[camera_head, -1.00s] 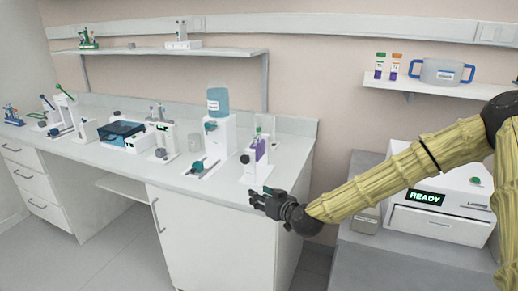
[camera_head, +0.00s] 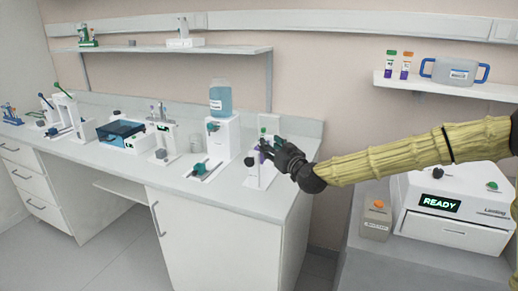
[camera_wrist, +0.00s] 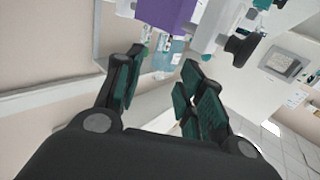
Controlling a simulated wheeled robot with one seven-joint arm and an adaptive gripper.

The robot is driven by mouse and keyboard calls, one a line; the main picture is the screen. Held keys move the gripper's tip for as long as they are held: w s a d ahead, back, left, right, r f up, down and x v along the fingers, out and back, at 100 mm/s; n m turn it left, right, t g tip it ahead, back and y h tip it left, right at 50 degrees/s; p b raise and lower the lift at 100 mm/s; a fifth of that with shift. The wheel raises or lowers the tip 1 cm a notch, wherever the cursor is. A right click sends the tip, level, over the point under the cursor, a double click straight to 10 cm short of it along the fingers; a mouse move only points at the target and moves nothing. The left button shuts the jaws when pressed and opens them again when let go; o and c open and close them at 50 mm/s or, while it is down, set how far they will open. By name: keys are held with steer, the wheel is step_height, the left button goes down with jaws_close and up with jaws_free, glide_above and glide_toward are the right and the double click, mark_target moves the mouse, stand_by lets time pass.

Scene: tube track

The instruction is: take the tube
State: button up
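A tube with purple contents (camera_head: 262,156) stands at a white holder near the right end of the bench. My gripper (camera_head: 271,149) is in front of it and hides much of it. In the wrist view a purple surface (camera_wrist: 168,13), likely this tube, lies at the top edge beside a white part with a dark knob. My gripper (camera_wrist: 162,65) is open there, its two fingers apart with nothing held between them. The purple surface is just beyond the fingertips. I cannot tell whether they touch it. Two more tubes, green-capped (camera_head: 390,66) and orange-capped (camera_head: 406,66), stand on the right shelf.
A white dispenser with a blue bottle (camera_head: 220,98) stands left of the holder. Several devices fill the bench further left. A blue-handled container (camera_head: 453,71) sits on the right shelf. A white machine reading READY (camera_head: 455,207) and a small orange-topped container (camera_head: 376,220) are below my arm.

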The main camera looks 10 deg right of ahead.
steer(key=shift+p+x, duration=0.65)
steer(key=shift+x, duration=2.9)
steer(key=shift+a, duration=0.1)
steer(key=c, duration=0.8)
